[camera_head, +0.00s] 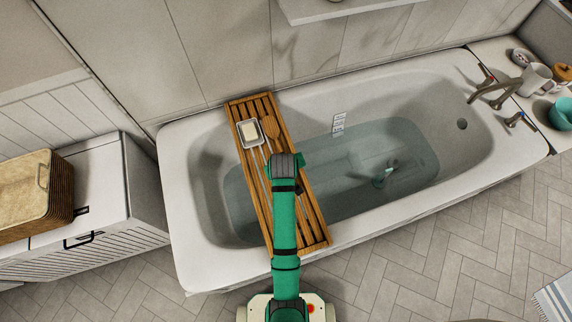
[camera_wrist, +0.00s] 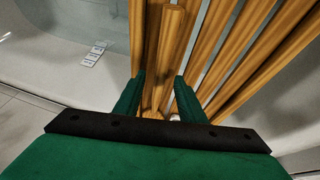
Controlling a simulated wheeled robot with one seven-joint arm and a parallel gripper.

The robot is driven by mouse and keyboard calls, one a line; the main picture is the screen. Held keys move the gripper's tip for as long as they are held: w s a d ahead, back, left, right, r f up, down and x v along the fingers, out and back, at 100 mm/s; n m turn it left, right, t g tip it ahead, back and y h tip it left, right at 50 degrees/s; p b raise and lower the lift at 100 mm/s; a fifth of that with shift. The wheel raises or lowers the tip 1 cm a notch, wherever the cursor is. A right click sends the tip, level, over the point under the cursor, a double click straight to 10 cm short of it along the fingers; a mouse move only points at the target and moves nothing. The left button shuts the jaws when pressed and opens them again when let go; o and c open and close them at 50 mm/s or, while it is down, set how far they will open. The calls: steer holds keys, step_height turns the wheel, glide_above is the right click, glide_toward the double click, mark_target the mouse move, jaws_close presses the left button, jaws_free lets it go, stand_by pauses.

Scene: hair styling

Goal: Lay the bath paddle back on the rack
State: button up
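The wooden bath paddle (camera_head: 271,127) lies on the slatted wooden rack (camera_head: 311,215) across the bathtub. Its rounded head shows just beyond my gripper in the head view, and my arm hides the part nearer me. My gripper (camera_head: 288,162) is low over the middle of the rack. In the wrist view, the two green fingers of my gripper (camera_wrist: 160,88) stand apart. A narrow wooden piece (camera_wrist: 170,45), which looks like the paddle's handle, runs between them. I see no clear grip on it.
A soap dish (camera_head: 250,132) with a pale bar sits on the rack left of the paddle. The tub (camera_head: 190,265) holds water. A faucet (camera_head: 493,92) and cups stand at the right end. A cabinet with a basket (camera_head: 35,190) stands at the left.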

steer(key=v, duration=1)
stand_by(0.3)
steer(key=s+d+f+m+t, duration=0.1)
steer(key=s+t, duration=0.2)
steer(key=s, duration=0.4)
steer(key=s+f+m+t, duration=0.1)
steer(key=s+f+t, duration=0.1)
steer(key=s, duration=0.6)
steer(key=s+a+r+m+t, duration=0.1)
steer(key=s+r+t, duration=0.4)
steer(key=s+r, duration=0.9)
steer(key=shift+s+a+r+m+y, duration=0.2)
steer(key=shift+a+r+m+y, duration=0.1)
steer(key=shift+r+m, duration=0.2)
